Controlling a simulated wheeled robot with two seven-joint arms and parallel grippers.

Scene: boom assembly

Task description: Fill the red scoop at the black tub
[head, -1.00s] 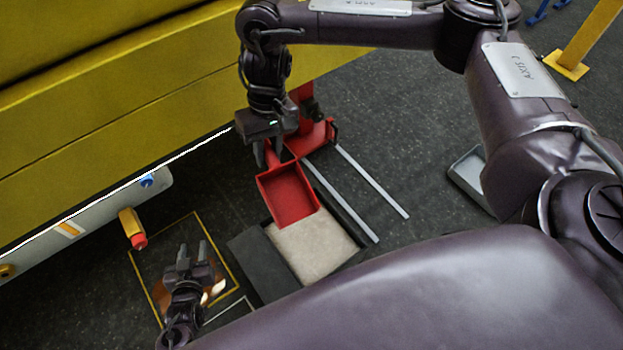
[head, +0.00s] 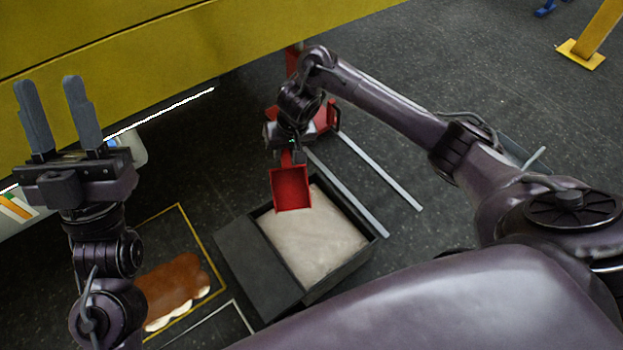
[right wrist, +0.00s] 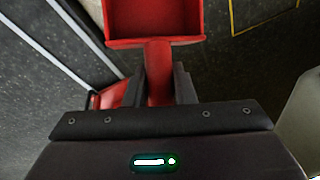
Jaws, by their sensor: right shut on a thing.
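The red scoop (head: 291,189) hangs over the far left part of the black tub (head: 262,270) in the head view. My right gripper (head: 293,157) is shut on its handle; the handle and the scoop's rear also show in the right wrist view (right wrist: 158,75). The scoop looks empty in the head view. The tub holds a pale, sand-like fill (head: 315,236) with a nearly level surface. I cannot tell whether the scoop touches the fill. My left gripper (head: 56,105) is raised at the left, its two fingers apart, with nothing between them.
A brown and white object (head: 172,290) lies inside a yellow floor outline left of the tub. A red stand (head: 325,118) and two pale rails (head: 350,195) lie behind and right of it. A large yellow beam (head: 180,60) spans the back left.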

